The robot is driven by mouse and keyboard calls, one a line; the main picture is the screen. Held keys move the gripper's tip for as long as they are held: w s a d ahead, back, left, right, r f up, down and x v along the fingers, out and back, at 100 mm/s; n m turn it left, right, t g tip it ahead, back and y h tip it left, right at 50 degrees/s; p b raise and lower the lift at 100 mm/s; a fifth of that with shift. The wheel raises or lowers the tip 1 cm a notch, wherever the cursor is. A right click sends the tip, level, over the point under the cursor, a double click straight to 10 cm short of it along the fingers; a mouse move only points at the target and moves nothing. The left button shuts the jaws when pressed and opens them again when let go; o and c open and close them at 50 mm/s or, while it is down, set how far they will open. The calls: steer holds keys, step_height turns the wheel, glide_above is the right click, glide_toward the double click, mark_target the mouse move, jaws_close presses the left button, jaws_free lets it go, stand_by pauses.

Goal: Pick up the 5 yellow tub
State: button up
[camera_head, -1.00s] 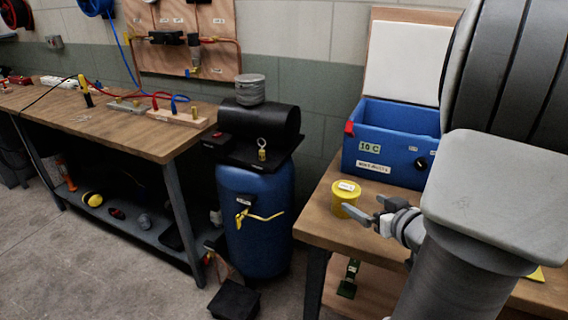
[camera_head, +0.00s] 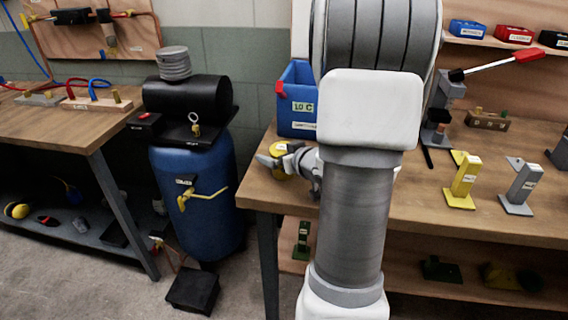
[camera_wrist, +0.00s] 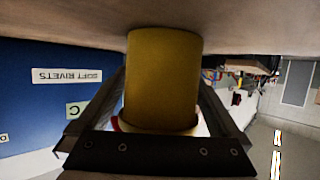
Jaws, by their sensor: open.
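The yellow tub (camera_head: 279,149) stands near the left end of the right-hand workbench, in front of the blue bin, partly hidden by my gripper (camera_head: 266,161). In the wrist view the tub (camera_wrist: 163,72) appears upside down, large and central. My open gripper (camera_wrist: 162,100) has one finger on each side of it. The tub lies between the fingers, and I cannot tell whether either finger touches it. Its label is not readable here.
The blue bin (camera_head: 297,105), marked 10 C, is behind the tub; its side label reads SOFT RIVETS in the wrist view. A yellow bracket (camera_head: 463,182) and a grey bracket (camera_head: 521,187) stand farther right. A blue tank (camera_head: 196,205) stands left of the bench.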

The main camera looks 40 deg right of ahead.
steer(key=shift+r, duration=0.1)
steer(key=c, duration=1.4)
